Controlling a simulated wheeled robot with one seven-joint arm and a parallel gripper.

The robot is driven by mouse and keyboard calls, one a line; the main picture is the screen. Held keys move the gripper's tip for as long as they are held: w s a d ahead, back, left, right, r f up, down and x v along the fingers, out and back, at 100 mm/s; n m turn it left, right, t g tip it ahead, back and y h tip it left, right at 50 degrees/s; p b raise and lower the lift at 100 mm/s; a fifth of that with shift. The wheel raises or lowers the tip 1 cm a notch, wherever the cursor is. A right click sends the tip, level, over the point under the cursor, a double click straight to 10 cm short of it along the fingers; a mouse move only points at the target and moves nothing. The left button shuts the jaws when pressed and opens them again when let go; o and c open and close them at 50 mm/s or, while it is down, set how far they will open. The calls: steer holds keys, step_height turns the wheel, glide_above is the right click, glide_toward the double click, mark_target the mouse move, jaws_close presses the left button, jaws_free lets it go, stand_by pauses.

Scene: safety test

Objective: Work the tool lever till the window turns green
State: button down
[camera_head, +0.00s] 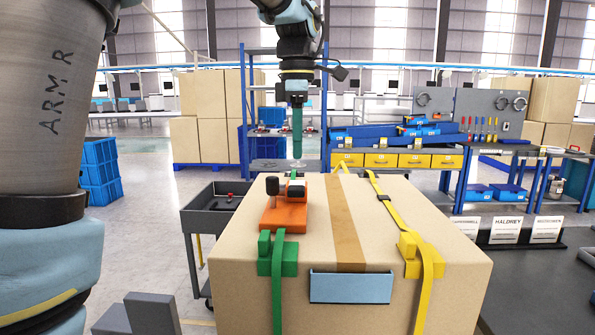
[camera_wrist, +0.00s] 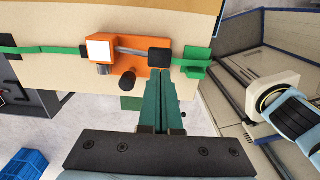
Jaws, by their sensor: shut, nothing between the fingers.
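An orange strap tool (camera_head: 284,217) sits on the green strap (camera_head: 278,268) on top of a large cardboard box (camera_head: 395,205). A black knob (camera_head: 272,186) stands up at the tool's left side. In the wrist view the orange tool (camera_wrist: 128,63) shows a white square window (camera_wrist: 98,50), a metal rod, a black block (camera_wrist: 159,57) and a dark knob (camera_wrist: 127,82). The window looks white, not green. My gripper (camera_head: 297,155) points down beyond the tool in the head view, its fingers closed and empty. In the wrist view its fingertips (camera_wrist: 164,84) overlap the area near the black block; contact is unclear.
A yellow strap (camera_head: 395,217) crosses the box's right side. Green and yellow corner guards sit at its front edge. A grey cart (camera_head: 212,210) stands left, and a dark table with name cards (camera_head: 505,230) stands right. Shelving and workbenches are behind.

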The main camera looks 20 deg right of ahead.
mark_target(297, 189)
steer(key=shift+f+p, duration=0.6)
steer(key=shift+f, duration=2.45)
steer(key=b, duration=0.2)
steer(key=f+t+b, duration=0.1)
steer(key=s+f+b, duration=0.1)
steer(key=b, duration=0.1)
steer(key=shift+s+a+f+t+h+b, duration=0.1)
steer(key=shift+a+f+t+h+b, duration=0.2)
steer(key=shift+t+h, duration=0.1)
steer(key=f+t+b, duration=0.1)
steer(key=b, duration=0.2)
steer(key=s+f+t+h+b, duration=0.1)
steer(key=b, duration=0.2)
steer(key=shift+a, duration=0.2)
steer(key=shift+f+b, duration=0.25)
steer(key=shift+b, duration=0.2)
steer(key=shift+s+a+f, duration=0.1)
steer(key=shift+s+f, duration=0.05)
steer(key=shift+f, duration=0.1)
